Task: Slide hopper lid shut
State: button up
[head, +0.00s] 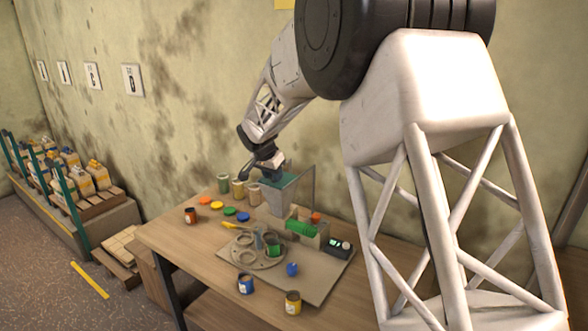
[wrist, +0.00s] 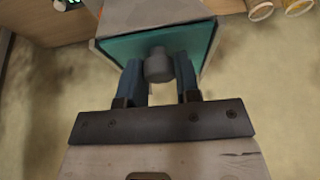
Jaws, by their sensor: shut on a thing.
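The grey hopper (head: 277,201) stands at the back of the wooden table, with a teal lid (head: 287,180) at its top. In the wrist view the teal lid (wrist: 112,47) lies at the hopper's (wrist: 150,14) rim and carries a round grey knob (wrist: 158,67). My gripper (wrist: 160,72) has its two blue fingers on either side of this knob and is shut on it. In the head view my gripper (head: 268,170) is at the hopper's top and covers part of the lid. I cannot tell how much of the hopper mouth is covered.
Several open cans (head: 238,188) stand left of the hopper, with coloured discs (head: 229,211) in front. A grey round plate (head: 246,252), a green part (head: 300,228) and a control box (head: 340,247) are nearby. A thin upright post (head: 314,188) stands right beside the hopper.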

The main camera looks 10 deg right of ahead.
jog(key=o, duration=0.7)
jog(key=shift+r, duration=0.15)
jog(key=shift+v, duration=2.85)
jog(key=shift+r, duration=2.95)
jog(key=shift+s, duration=0.1)
